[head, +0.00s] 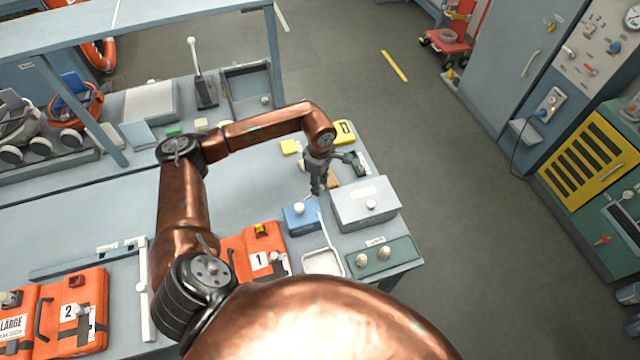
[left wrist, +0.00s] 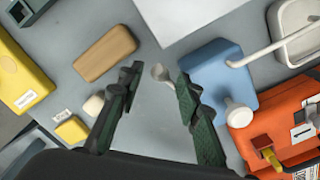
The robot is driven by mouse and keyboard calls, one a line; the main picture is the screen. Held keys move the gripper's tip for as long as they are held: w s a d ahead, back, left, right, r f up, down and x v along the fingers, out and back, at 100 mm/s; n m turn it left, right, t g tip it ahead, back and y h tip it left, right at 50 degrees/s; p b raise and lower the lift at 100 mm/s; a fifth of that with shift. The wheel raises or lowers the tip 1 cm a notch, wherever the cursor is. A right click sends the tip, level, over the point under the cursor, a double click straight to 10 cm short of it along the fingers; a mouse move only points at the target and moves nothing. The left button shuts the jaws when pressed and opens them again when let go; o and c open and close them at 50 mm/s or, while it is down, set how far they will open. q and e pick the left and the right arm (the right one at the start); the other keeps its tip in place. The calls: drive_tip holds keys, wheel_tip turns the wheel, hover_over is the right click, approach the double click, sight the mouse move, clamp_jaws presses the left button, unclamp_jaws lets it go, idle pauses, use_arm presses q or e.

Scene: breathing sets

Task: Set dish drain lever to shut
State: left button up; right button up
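A white dish (head: 322,264) stands near the bench's front right, and its corner shows in the left wrist view (left wrist: 282,18). A thin pale rod, which looks like the drain lever (head: 324,232), runs from the dish over a blue block; it also shows in the left wrist view (left wrist: 262,52). The blue block (head: 294,222) carries a white knob (head: 299,208). My left gripper (head: 317,184) points down above the bench behind the blue block. Its fingers (left wrist: 158,80) are apart, with a small pale rounded piece (left wrist: 161,72) seen between them, not visibly gripped. My right gripper is out of view.
A grey lidded box (head: 362,212) stands right of the blue block. A green panel with two knobs (head: 385,270) lies in front of it. An orange case (head: 240,248) is at left. A wooden block (left wrist: 105,53) and yellow box (left wrist: 22,75) lie beyond the gripper.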

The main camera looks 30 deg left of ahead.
use_arm(q)
drive_tip(key=shift+f, duration=0.4)
drive_tip(key=shift+c, duration=0.4)
clamp_jaws()
